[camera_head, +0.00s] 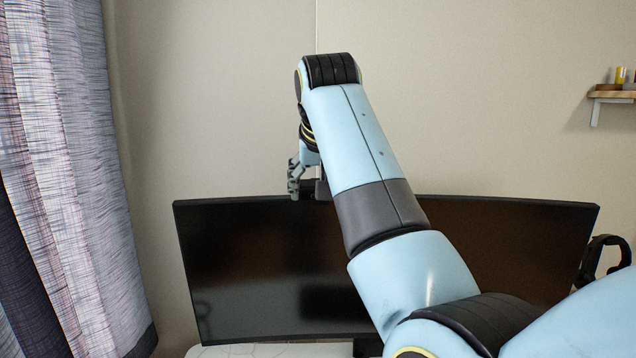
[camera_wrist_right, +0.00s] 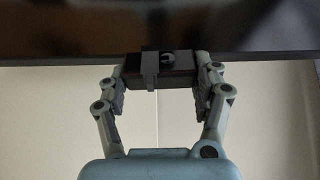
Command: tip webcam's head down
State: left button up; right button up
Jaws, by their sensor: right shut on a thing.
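The webcam (camera_wrist_right: 168,60) sits at the top edge of the wide black monitor (camera_head: 235,270), its small round lens showing in the right wrist view. My right gripper (camera_wrist_right: 160,85) has one finger on each side of the webcam and is shut on it. In the head view my right gripper (camera_head: 306,186) reaches down to the monitor's top edge near its middle, and my own forearm hides most of the webcam there. The monitor also fills the top of the right wrist view (camera_wrist_right: 60,30). My left gripper is in neither view.
A patterned curtain (camera_head: 75,180) hangs at the left. A wooden shelf (camera_head: 612,94) with small items is on the wall at the upper right. A black headset-like object (camera_head: 602,250) stands by the monitor's right end. A strip of white desk (camera_head: 270,351) shows below. The wall above the monitor's left part is clear.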

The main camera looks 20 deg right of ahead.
jog(key=o, duration=1.2)
jog(key=shift+r, duration=0.1)
notch_tip(320, 180, up, 10)
jog(key=shift+f, duration=0.1)
